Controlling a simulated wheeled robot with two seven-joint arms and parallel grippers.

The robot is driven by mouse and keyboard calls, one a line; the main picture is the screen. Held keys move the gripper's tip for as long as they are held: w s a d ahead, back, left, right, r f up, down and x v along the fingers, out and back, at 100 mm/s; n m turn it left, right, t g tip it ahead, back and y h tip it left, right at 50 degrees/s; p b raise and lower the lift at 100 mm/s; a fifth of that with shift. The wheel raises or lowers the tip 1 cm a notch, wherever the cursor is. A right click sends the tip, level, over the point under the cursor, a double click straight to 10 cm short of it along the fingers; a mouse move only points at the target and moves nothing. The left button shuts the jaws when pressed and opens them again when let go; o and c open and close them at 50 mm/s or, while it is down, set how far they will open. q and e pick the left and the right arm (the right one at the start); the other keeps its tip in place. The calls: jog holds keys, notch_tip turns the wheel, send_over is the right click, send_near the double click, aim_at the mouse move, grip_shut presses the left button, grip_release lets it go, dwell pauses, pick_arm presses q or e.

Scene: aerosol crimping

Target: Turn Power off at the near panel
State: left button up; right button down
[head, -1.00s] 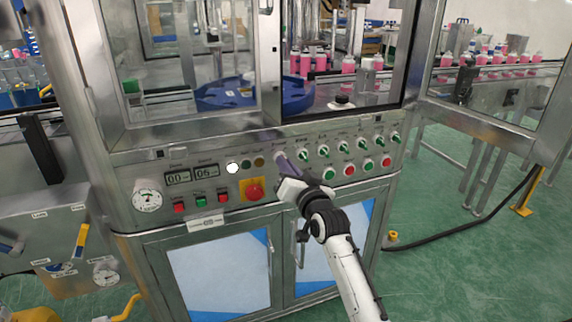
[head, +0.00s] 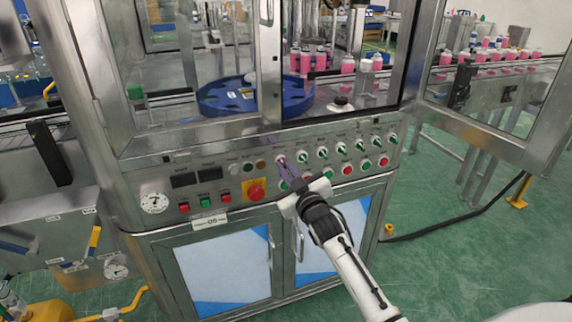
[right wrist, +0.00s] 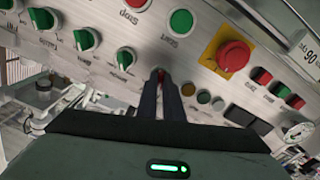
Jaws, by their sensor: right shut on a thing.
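The near panel (head: 220,181) is a steel control strip below the machine's window. The Power switch is a small knob at the left end of the upper row of green-handled switches, mostly covered by my fingers in the head view. The two digit displays (head: 197,177) are dark. The round pilot lamp (head: 233,169) is unlit. My left gripper is not in view.
A red emergency stop (head: 256,191) on a yellow plate sits left of my gripper. Green selector switches (head: 341,149) and red and green push buttons (head: 347,170) lie to its right. Cabinet doors (head: 225,264) are below. The green floor (head: 450,260) at right is mostly clear.

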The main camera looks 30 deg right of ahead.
jog(key=shift+n, duration=0.9)
jog(key=c, duration=1.9)
grip_release()
jog(key=v, duration=1)
jog(key=shift+s+p, duration=0.2)
jog(key=shift+p, duration=0.2)
